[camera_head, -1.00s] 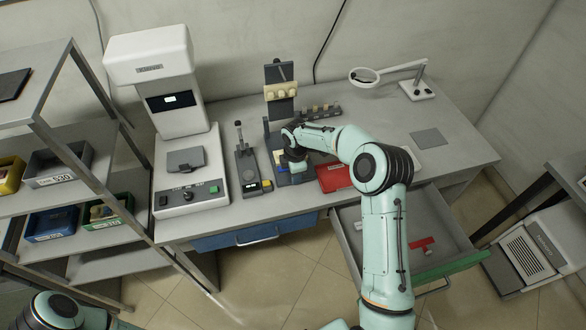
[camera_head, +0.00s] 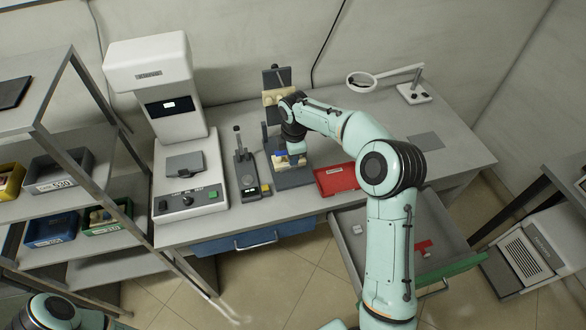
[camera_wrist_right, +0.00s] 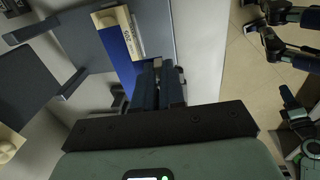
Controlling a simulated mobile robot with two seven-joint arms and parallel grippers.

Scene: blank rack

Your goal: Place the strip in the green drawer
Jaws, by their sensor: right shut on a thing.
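My right gripper (camera_head: 297,160) is over the grey fixture (camera_head: 292,180) on the bench, pointing down. In the right wrist view its fingers (camera_wrist_right: 158,85) are close together, beside a blue strip with a pale, printed end (camera_wrist_right: 128,60). The fingers hide their contact with it. In the head view only a small blue part of the strip (camera_head: 280,156) shows beside the gripper. The green drawer (camera_head: 455,270) stands pulled out below the bench at right, its green front toward me. A red piece (camera_head: 424,246) and a small white piece lie in it. My left gripper is out of view.
A red tray (camera_head: 336,180) lies on the bench between the fixture and the drawer. A small grey device (camera_head: 246,175) and a large white machine (camera_head: 185,165) stand to the left. A blue drawer (camera_head: 235,242) is shut. A magnifier lamp (camera_head: 413,93) stands at the back right.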

